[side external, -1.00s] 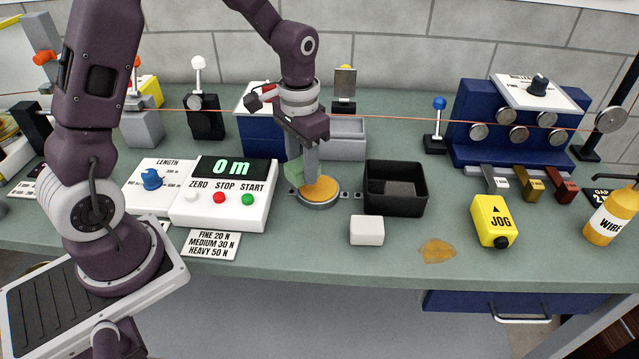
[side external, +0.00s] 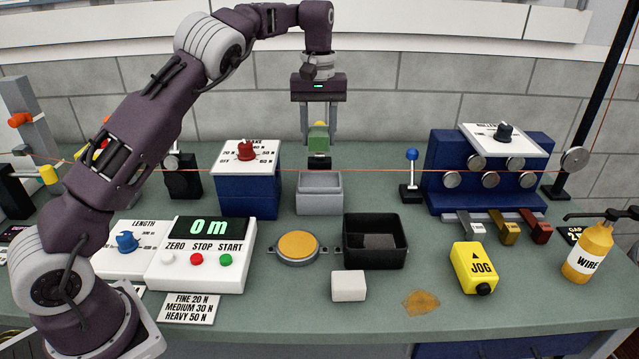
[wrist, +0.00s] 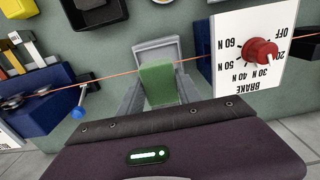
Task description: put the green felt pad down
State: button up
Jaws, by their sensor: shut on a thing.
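My gripper (side external: 319,137) is shut on the green felt pad (side external: 318,141) and holds it up in the air, above the back of the bench. The pad hangs between the two grey fingers and also shows in the wrist view (wrist: 158,86). In the side view it appears above the grey open tray (side external: 320,205). In the wrist view the tray (wrist: 155,48) shows just beyond the pad, which hides part of it.
A thin orange wire (side external: 380,171) runs across the bench near the tray. The brake box (side external: 247,190) stands left of the tray and a blue-knobbed lever (side external: 411,170) right. In front are a black bin (side external: 375,255) and a round orange-topped disc (side external: 299,246).

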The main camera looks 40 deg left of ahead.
aim_at(320, 183)
notch_tip(320, 183, down, 10)
jog(key=shift+w+r, duration=0.1)
jog(key=shift+r, duration=0.05)
jog(key=o, duration=0.9)
